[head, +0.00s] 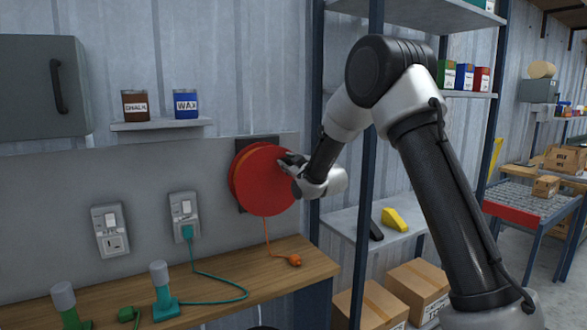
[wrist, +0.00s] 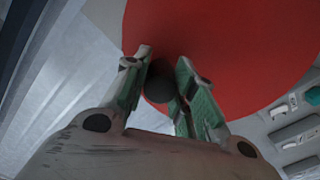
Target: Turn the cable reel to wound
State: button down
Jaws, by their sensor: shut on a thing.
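The cable reel (head: 264,182) is a red disc on a dark wall plate above the bench. Its orange cable (head: 267,235) hangs down to an orange plug (head: 294,260) on the bench top. My gripper (head: 286,163) is at the reel's right side in the head view. In the wrist view the red reel face (wrist: 225,45) fills the top, and my gripper (wrist: 164,84) is shut on a dark round knob (wrist: 158,88) on the reel. The fingers partly hide the knob.
A wooden bench (head: 225,282) runs below, with teal and green tools and a teal cord plugged into a wall socket (head: 185,217). A shelf with tins (head: 160,124) is above left. A rack post (head: 314,100) stands close right of the reel.

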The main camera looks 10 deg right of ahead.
aim_at(270, 158)
jog(key=a+n, duration=0.1)
jog(key=a+r+n, duration=0.1)
jog(key=n, duration=0.1)
jog(key=s+a+n, duration=0.1)
jog(key=shift+a+r+n, duration=0.2)
jog(key=shift+a+n, duration=0.05)
jog(key=shift+n, duration=0.05)
jog(key=shift+s+a, duration=0.2)
jog(key=shift+a, duration=0.4)
jog(key=c, duration=1.1)
grip_release()
jog(key=shift+s, duration=0.2)
jog(key=v, duration=1.1)
jog(key=shift+s, duration=0.3)
